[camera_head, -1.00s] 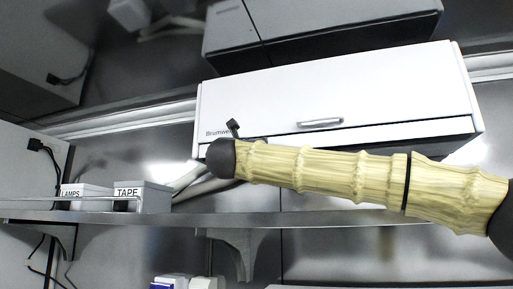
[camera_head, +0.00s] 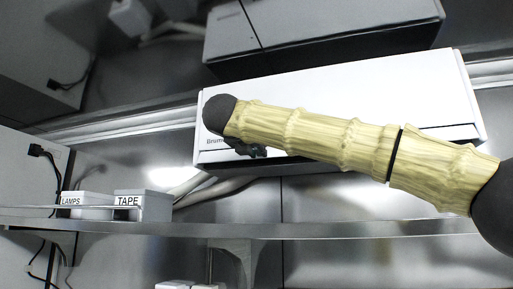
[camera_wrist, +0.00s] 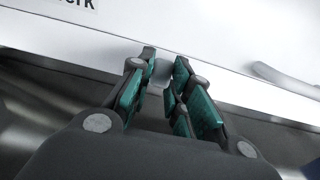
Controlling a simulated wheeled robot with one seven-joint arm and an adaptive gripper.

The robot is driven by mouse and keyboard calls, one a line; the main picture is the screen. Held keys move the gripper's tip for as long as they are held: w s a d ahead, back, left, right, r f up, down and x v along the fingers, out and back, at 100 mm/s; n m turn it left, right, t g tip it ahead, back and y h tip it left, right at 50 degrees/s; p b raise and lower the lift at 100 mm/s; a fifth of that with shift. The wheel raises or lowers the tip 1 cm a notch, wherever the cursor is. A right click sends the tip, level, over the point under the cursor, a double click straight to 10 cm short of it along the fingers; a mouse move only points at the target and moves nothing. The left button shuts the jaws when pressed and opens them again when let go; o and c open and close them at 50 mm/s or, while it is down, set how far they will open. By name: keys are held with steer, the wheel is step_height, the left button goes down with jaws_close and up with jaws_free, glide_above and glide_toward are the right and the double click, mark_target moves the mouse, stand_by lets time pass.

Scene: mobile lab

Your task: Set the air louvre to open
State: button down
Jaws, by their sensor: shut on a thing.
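The air unit is a long white box (camera_head: 340,88) on the wall, with its lettering partly hidden by my arm in the head view. In the wrist view its white front (camera_wrist: 200,30) fills the top, with a dark gap below its lower edge. My gripper (camera_wrist: 160,80) is at that lower edge, shut on a small grey tab (camera_wrist: 162,72), which seems to be the louvre's lever. In the head view my gripper (camera_head: 256,152) is at the unit's lower left, small and dark. The louvre's angle cannot be told.
Pale hoses (camera_head: 215,187) hang under the unit.

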step_height(320, 180, up, 3)
steer(key=g+y+p, duration=0.1)
steer(key=g+p, duration=0.4)
steer(key=p, duration=0.2)
steer(key=shift+r+g+y, duration=0.15)
steer(key=shift+g+y, duration=0.25)
steer(key=c, duration=1.3)
jaws_free()
steer(key=shift+w+d, duration=0.1)
steer(key=shift+w, duration=0.05)
steer(key=v, duration=1.2)
